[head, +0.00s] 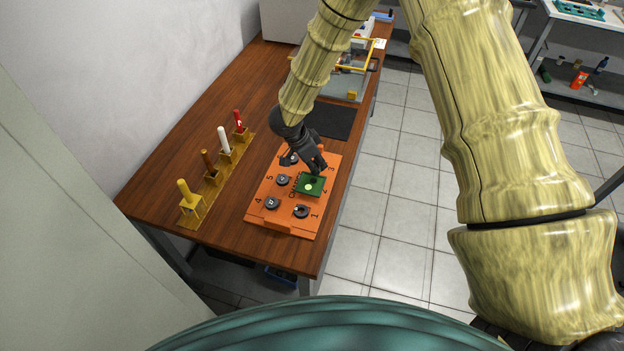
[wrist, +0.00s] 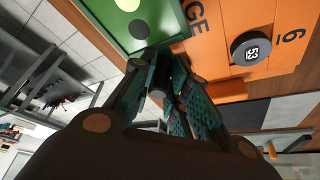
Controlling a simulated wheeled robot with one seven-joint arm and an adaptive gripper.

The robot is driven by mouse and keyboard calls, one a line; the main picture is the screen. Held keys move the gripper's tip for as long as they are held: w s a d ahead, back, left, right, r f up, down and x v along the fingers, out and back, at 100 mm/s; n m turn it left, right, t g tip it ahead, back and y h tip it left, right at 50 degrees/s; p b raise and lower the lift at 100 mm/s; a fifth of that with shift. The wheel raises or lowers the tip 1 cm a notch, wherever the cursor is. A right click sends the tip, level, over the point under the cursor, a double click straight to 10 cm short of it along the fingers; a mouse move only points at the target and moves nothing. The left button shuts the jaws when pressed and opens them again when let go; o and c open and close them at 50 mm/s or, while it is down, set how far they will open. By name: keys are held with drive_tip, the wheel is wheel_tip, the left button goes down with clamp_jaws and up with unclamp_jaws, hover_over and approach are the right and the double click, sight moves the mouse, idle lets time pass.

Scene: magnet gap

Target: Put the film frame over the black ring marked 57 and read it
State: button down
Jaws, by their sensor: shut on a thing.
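The film frame (head: 322,187), a green square with one pale and one dark round spot, is over the right side of the orange board near the 2. It also shows in the wrist view (wrist: 170,22). My gripper (head: 317,167) is shut on its edge; the fingers (wrist: 160,66) meet there. I cannot tell whether the frame touches the board, and it hides what lies under it. Several black rings sit on the board, one by the 4 (head: 272,203) and one by the 1 (head: 301,212). The ring by the 6 reads 53 (wrist: 251,49). No 57 is legible.
The orange board (head: 268,222) lies near the front edge of the wooden table (head: 160,195). A yellow rack (head: 213,180) with several upright coloured tools stands left of it. A dark mat (head: 332,121) and a clear box with yellow edges (head: 345,83) are behind.

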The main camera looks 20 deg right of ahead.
drive_tip(key=shift+r, duration=0.1)
drive_tip(key=shift+r+p, duration=2.9)
drive_tip(key=shift+p, duration=0.05)
